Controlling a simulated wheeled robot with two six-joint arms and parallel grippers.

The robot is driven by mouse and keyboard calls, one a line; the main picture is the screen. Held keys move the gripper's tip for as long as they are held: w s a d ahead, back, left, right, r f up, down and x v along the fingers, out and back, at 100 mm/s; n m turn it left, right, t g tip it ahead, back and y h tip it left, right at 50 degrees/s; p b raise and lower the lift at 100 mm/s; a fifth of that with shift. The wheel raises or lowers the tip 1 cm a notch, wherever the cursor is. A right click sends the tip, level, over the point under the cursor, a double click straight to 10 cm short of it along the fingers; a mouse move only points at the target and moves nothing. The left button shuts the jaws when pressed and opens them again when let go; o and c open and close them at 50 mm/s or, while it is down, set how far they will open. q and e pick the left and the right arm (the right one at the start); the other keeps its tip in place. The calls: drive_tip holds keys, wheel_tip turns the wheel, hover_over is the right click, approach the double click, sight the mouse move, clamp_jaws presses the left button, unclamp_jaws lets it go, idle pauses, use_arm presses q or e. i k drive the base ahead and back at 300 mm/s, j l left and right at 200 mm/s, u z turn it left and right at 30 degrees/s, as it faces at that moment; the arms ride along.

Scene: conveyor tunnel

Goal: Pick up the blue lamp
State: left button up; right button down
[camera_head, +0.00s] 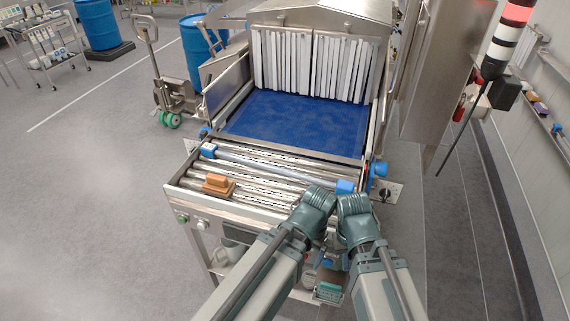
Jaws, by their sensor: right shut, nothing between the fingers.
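Two small blue things lie at the conveyor rollers. One blue and white piece (208,150) is at the left side, and a blue block (345,186) is at the right, just beyond my arm joints. I cannot tell for sure which one is the blue lamp. My right gripper (328,289) shows small and partly hidden low between my two arms, in front of the conveyor. It is shut and empty, apart from both blue pieces. My left gripper is hidden behind its own arm.
An orange-brown block (218,184) sits on the rollers (265,182) at the left. Behind is a blue belt (295,122) leading to a tunnel with a white strip curtain (312,65). A control cabinet (445,70) stands at the right.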

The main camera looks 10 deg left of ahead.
sight(341, 186)
drive_tip(key=j, duration=1.5)
drive_tip(key=i+j, duration=0.15)
drive_tip(key=j, duration=1.3)
drive_tip(key=j+z, duration=0.5)
drive_tip(key=z, duration=0.8)
